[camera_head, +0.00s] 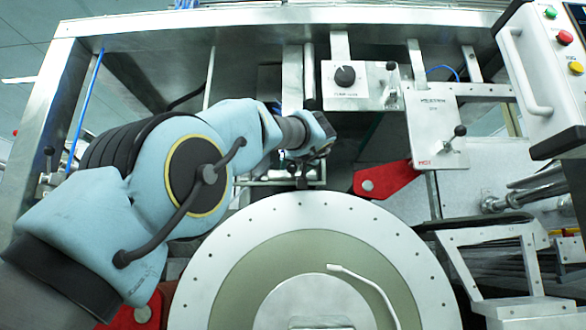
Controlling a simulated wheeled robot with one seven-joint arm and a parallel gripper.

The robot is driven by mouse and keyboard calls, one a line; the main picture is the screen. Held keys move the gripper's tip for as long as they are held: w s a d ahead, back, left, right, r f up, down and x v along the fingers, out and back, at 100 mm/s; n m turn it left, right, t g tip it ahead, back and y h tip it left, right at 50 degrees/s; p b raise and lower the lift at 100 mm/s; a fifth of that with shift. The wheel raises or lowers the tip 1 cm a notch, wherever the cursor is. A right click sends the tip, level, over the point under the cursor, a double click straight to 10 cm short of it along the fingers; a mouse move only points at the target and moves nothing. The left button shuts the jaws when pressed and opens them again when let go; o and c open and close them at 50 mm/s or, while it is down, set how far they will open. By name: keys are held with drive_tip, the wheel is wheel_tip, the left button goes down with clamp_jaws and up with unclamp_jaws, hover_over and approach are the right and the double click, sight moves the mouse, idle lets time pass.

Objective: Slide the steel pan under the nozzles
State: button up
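My arm reaches in from the left, and my gripper (302,166) points down just behind the top edge of the large round drum (315,210). The fingers are dark, small and partly hidden by the wrist, so their opening cannot be made out. A shiny steel piece with a flat edge (262,182) lies below and beside the gripper; it may be the steel pan, but most of it is hidden by my arm. Whether the gripper touches it cannot be told. I cannot pick out the nozzles for certain.
A control plate with a black knob (345,76) and a plate with a lever (437,125) stand behind and right of the gripper. A red bracket (385,181) is close on the right. A button box (550,65) is at upper right. A steel frame (500,262) stands at lower right.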

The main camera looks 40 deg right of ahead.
drive_tip(key=b+v, duration=0.4)
drive_tip(key=v, duration=0.6)
drive_tip(key=shift+s+a, duration=0.25)
drive_tip(key=shift+s, duration=0.05)
idle(0.4)
